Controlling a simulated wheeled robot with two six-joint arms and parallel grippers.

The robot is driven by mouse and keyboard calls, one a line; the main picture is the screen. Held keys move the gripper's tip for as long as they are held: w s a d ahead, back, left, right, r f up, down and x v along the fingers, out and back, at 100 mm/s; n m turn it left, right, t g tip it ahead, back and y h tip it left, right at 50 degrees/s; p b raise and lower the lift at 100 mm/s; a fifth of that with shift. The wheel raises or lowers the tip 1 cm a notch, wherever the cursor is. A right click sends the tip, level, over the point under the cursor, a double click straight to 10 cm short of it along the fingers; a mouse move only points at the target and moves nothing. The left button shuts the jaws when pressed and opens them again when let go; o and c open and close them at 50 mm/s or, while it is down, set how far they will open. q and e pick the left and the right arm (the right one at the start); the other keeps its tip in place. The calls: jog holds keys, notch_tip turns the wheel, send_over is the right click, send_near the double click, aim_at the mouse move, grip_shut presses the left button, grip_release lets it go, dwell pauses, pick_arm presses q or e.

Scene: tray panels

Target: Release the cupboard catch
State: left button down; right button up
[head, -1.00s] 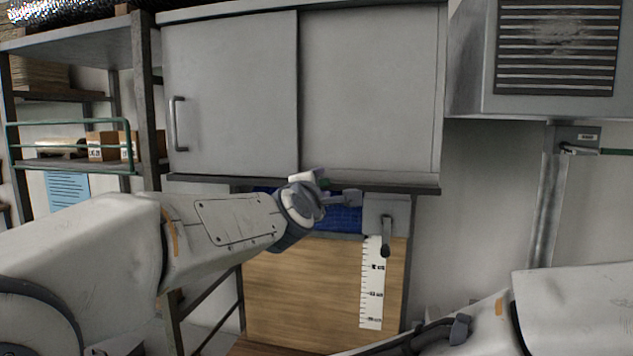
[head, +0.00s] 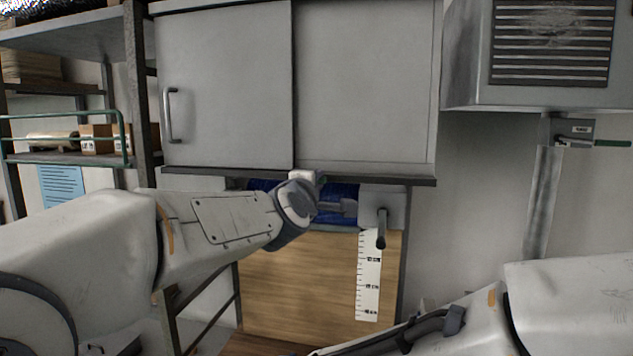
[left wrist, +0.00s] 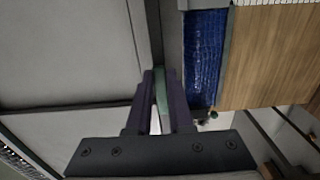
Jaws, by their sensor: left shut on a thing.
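The grey cupboard (head: 225,85) has two panels, with a bar handle (head: 170,115) on the left one. Under its right half is a grey box with a dark lever (head: 381,230) hanging down; I cannot tell whether this is the catch. My left gripper (head: 350,207) is just left of that box, below the cupboard's lower edge. In the left wrist view, the left gripper (left wrist: 160,80) is shut on a narrow green piece (left wrist: 161,95). The fingers hide much of it, and the head view does not show it now. My right gripper is out of view.
A blue panel (head: 262,186) and a wooden board (head: 300,270) with a white scale strip (head: 369,280) lie below the cupboard. A metal shelf rack (head: 137,90) stands at left. A vented grey unit (head: 465,60) hangs at right. Bare wall separates it from the board.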

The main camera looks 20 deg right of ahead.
pick_arm(q)
jog(key=c, duration=0.8)
grip_release()
jog(key=b+v, duration=0.3)
jog(key=v, duration=0.7)
jog(key=shift+s+a+b, duration=0.2)
jog(key=shift+s+b, duration=0.05)
jog(key=shift+b, duration=0.1)
jog(key=shift+f, duration=0.1)
